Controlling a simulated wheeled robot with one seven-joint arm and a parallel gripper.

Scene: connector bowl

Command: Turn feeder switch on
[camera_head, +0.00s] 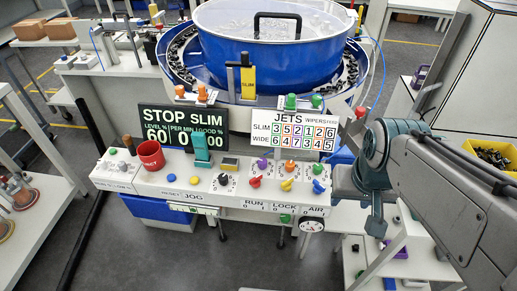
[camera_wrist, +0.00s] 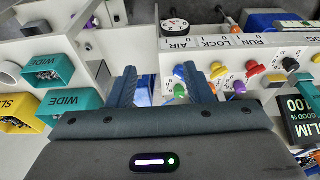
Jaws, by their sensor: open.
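The white control panel (camera_head: 215,187) runs along the front of the bowl feeder (camera_head: 270,60). It carries several coloured knobs and switches, among them a black knob (camera_head: 223,179), a red one (camera_head: 255,181), a yellow one (camera_head: 287,184) and a blue one (camera_head: 318,186). I cannot read any label as feeder. The labels RUN, LOCK and AIR sit along its front edge. The panel shows upside down in the wrist view (camera_wrist: 235,55). My gripper (camera_wrist: 160,88) is open and empty, its fingers near the panel's air end. In the head view it hangs just right of the panel.
Signs reading STOP SLIM (camera_head: 182,125) and JETS (camera_head: 291,129) stand behind. A pressure gauge (camera_head: 312,225) is at the front right. Teal bins (camera_wrist: 68,103) and a yellow bin (camera_wrist: 20,112) lie left in the wrist view.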

